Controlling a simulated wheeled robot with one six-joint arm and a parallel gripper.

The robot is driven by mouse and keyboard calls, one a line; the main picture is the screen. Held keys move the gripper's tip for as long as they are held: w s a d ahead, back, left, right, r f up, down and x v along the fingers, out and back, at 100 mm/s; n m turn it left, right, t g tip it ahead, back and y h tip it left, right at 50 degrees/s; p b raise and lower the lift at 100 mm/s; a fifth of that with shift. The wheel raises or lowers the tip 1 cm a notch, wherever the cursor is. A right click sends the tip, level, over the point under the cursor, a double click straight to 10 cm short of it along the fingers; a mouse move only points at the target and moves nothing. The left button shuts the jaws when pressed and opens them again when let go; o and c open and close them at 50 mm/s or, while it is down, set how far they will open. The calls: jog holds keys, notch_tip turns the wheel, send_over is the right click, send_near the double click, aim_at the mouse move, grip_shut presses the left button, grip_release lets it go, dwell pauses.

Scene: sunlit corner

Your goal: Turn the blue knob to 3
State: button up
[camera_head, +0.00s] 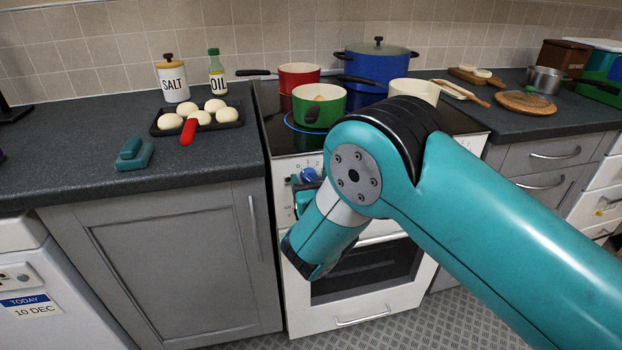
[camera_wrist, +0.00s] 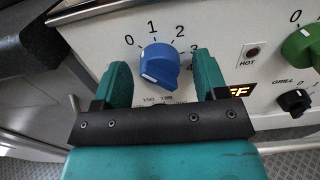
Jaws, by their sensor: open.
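The blue knob (camera_wrist: 160,62) is on the white cooker panel, with a dial of 0, 1, 2, 3 and 4 around its top and right side. Small white marks show on its left side; I cannot tell surely which number it points to. My gripper (camera_wrist: 163,78) is open, with one teal finger left of the knob and one right of it. Whether either finger touches the knob is unclear. In the head view the blue knob (camera_head: 309,174) shows just above my wrist, and my arm hides much of the panel.
A green knob (camera_wrist: 303,46), a black grill knob (camera_wrist: 295,102) and a HOT lamp (camera_wrist: 252,52) are to the right on the panel. A green pot (camera_head: 319,108), red pan (camera_head: 299,76) and blue pot (camera_head: 378,66) stand on the hob above. A lit display sits behind the right finger.

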jog(key=c, duration=0.9)
